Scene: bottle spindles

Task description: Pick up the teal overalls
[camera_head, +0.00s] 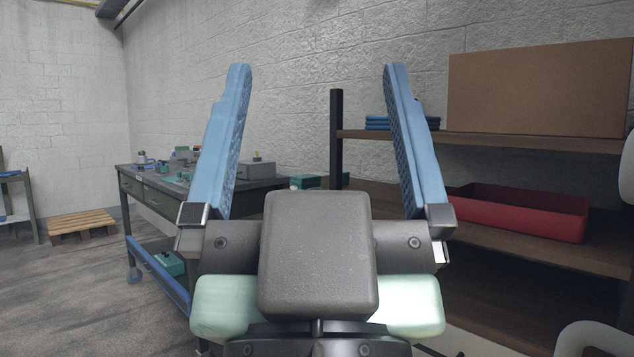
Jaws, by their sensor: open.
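My gripper (315,68) is open and empty, its two blue padded fingers pointing up and spread wide in the middle of the view. I cannot clearly make out any teal overalls. A small stack of folded blue cloth-like items (376,123) lies on the upper shelf, partly hidden behind the right finger; I cannot tell whether it is clothing. A small teal item (304,182) shows between the fingers, at the left end of the lower shelf, too small to identify. My gripper is apart from all of these.
A brown shelf unit (487,138) on the right holds a cardboard box (540,88) and a red tray (515,207). At left stands a wheeled workbench (150,196) with small items on top and a teal box (170,263) below. A wooden pallet (82,222) lies on open floor.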

